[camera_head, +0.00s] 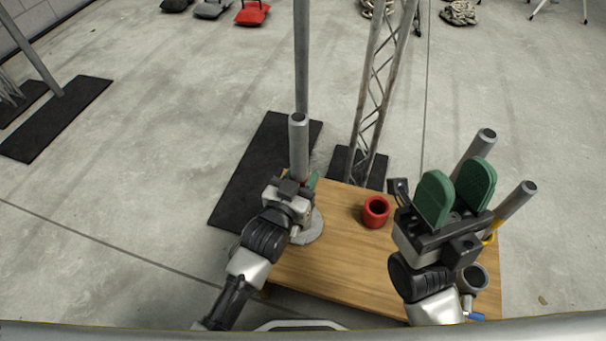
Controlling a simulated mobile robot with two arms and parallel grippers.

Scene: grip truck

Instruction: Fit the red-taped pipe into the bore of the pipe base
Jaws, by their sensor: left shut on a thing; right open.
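My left gripper (304,186) is shut on a grey pipe (298,148) that stands roughly upright, its open end on top. A little red shows on the pipe by the green finger pad; the lower part is hidden by the gripper. A round grey base (312,229) lies on the table below this gripper. Its bore is hidden, so I cannot tell whether the pipe is in it. My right gripper (457,193) is open and empty over the right side of the table, its two green pads apart.
The wooden table (335,255) carries a red hollow cylinder (376,213) near the middle. Two other grey pipes (476,147) (516,203), one with yellow tape, stand tilted behind my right gripper. A grey cup-like part (476,279) sits at right. A lattice truss (379,90) rises behind the table.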

